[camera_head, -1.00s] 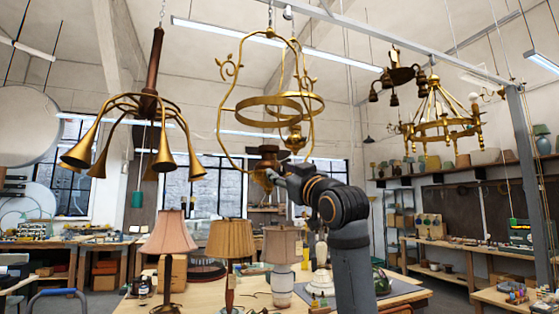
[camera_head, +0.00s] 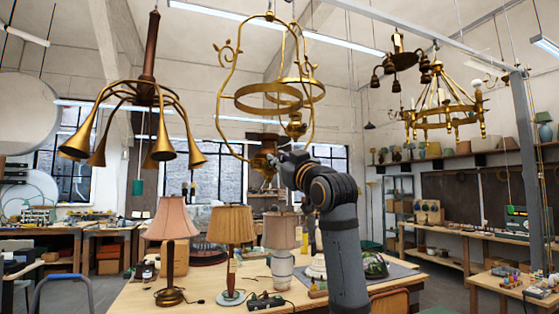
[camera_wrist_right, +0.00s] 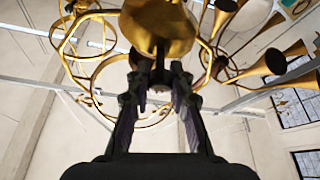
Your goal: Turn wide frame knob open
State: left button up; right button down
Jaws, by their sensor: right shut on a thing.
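The wide brass lantern frame (camera_head: 313,104) hangs in the middle of the head view, with a ring inside it and a curled arm on its left. Its rounded brass bottom piece (camera_head: 262,160) sits at the lower end. My right gripper (camera_head: 273,163) is raised to that bottom piece. In the right wrist view my right gripper (camera_wrist_right: 158,82) is shut on a small knob (camera_wrist_right: 158,62) under a brass cup (camera_wrist_right: 158,22). The fingers hide most of the knob, and its turn angle cannot be told. My left gripper is not in view.
A brass horn chandelier (camera_head: 150,95) hangs to the left. A ring chandelier (camera_head: 445,112) and a dark lamp (camera_head: 400,70) hang to the right. Shaded lamps (camera_head: 231,225) stand on the workbench (camera_head: 205,297) below. There is open air around the frame's lower end.

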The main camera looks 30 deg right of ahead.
jog(key=m+h+b, duration=0.1)
jog(key=m+h, duration=0.1)
jog(key=m, duration=0.1)
jog(key=m+h+b, duration=0.1)
jog(key=m, duration=0.2)
jog(key=shift+m+h, duration=0.4)
jog(key=m+g+h, duration=0.1)
jog(key=m, duration=0.3)
jog(key=shift+h+b, duration=0.3)
jog(key=shift+h, duration=0.1)
jog(key=m+g+h, duration=0.1)
jog(key=m, duration=0.2)
jog(key=shift+d+m+h, duration=0.1)
jog(key=shift+m+h, duration=0.2)
jog(key=shift+m, duration=0.1)
jog(key=m+g+h, duration=0.1)
jog(key=m+g, duration=0.1)
jog(key=m, duration=0.2)
jog(key=shift+m, duration=0.4)
jog(key=shift+d+m+g+h+p, duration=0.15)
jog(key=shift+m+g+p, duration=0.3)
jog(key=shift+m, duration=0.75)
jog(key=shift+a+m+g+h+p, duration=0.15)
jog(key=shift+m+g, duration=0.5)
jog(key=shift+m, duration=0.55)
jog(key=shift+f, duration=0.1)
jog(key=shift+d, duration=0.1)
